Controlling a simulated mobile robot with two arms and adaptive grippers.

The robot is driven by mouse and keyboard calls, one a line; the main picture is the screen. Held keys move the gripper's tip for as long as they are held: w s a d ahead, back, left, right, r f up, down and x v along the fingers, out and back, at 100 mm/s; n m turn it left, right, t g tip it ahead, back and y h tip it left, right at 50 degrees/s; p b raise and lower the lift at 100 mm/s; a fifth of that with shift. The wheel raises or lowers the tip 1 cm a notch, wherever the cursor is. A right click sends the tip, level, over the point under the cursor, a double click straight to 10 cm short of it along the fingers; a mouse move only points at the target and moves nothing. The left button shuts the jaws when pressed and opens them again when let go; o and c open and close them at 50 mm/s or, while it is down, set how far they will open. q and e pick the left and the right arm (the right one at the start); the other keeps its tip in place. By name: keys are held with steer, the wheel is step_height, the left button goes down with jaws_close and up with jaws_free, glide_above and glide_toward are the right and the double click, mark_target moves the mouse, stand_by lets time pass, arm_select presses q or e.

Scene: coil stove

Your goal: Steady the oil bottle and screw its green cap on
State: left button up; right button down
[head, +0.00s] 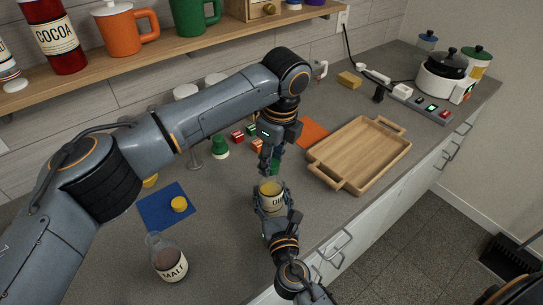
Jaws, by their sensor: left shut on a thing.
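The oil bottle (271,202) stands upright on the grey counter near its front edge, with a yellowish top and a pale label partly reading OIL. My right gripper (274,212) comes from the front with its fingers on either side of the bottle; whether they press on it cannot be told. My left gripper (272,158) points down above the bottle and is shut on the green cap (275,167). The cap is mostly hidden by the fingers. It appears apart from the bottle, with a small gap above the mouth.
A wooden tray (347,171) lies to the right and an orange mat (312,131) behind. A malt bottle (169,260) and a blue mat (155,212) with a yellow lid are at left. A green-topped shaker (219,147) and small red and green blocks stand behind.

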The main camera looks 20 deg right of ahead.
arm_select(q)
steer(key=m, duration=0.5)
steer(key=shift+h, duration=0.3)
steer(key=m, duration=0.4)
steer(key=shift+a, duration=0.15)
steer(key=m+h, duration=0.1)
steer(key=m, duration=0.9)
steer(key=o, duration=0.7)
